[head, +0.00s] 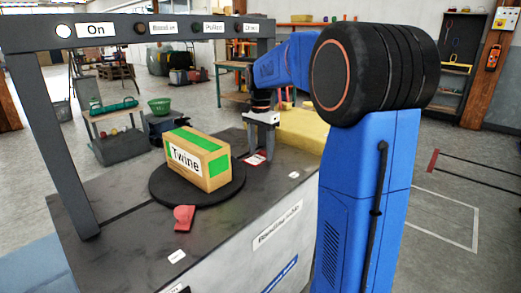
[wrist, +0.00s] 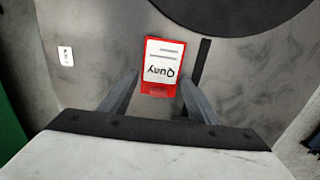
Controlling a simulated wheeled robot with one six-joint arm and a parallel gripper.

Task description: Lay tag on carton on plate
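The carton (head: 198,160) is a brown box with green tape and a "Twine" label. It rests on the round black plate (head: 165,196), whose edge also shows at the top of the wrist view (wrist: 225,14). A red and white tag (head: 254,160) reading "Quay" lies on the grey bench top to the right of the plate. In the wrist view the tag (wrist: 163,64) sits between the fingertips. My gripper (head: 261,155) points down over the tag with its fingers apart (wrist: 159,82). Whether the fingers touch the tag's edges cannot be told.
A dark frame (head: 150,29) with labelled lamps stands over the bench (head: 120,215); "On" is lit. A red piece (head: 184,217) lies before the plate. Small white labels lie on the bench. A dark strip (wrist: 202,62) is right of the tag. A yellow block (head: 305,130) stands behind my arm.

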